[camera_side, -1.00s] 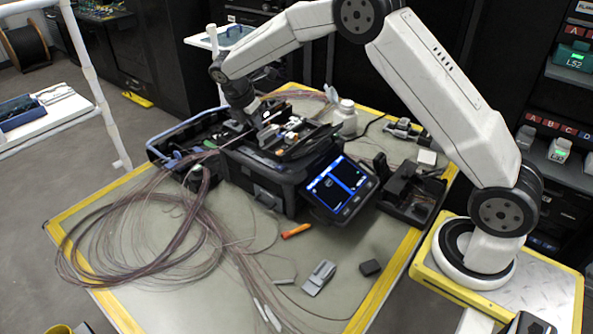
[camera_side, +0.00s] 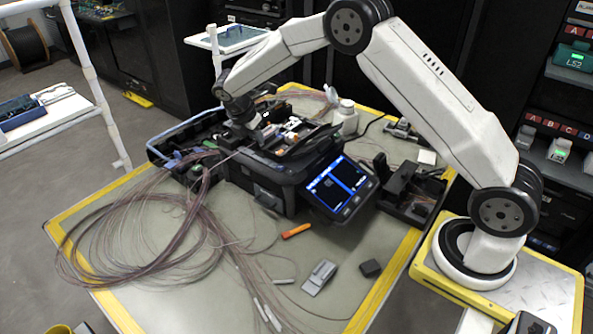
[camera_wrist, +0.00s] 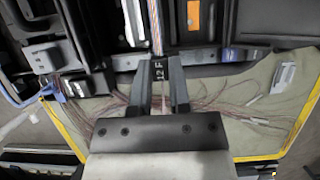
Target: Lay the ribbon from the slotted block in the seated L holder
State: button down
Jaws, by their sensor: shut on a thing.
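In the wrist view my gripper (camera_wrist: 161,68) is shut on the ribbon (camera_wrist: 157,28), at a dark label with light characters between the fingers. The ribbon's multicoloured strands run from the fingers up the picture, between pale metal parts of the splicer. In the side view my gripper (camera_side: 240,128) is at the left end of the black splicer's (camera_side: 265,178) top. A thin pale line of ribbon shows just below it. I cannot make out the L holder or tell whether the ribbon touches it. I cannot pick out the slotted block with certainty.
Loose fibre coils (camera_side: 130,235) cover the left of the table. The splicer's screen (camera_side: 340,187) faces front right. A white bottle (camera_side: 347,118) stands behind.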

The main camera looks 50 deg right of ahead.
aim_at(255, 142)
jog(key=shift+f, duration=1.45)
jog(key=shift+f, duration=0.1)
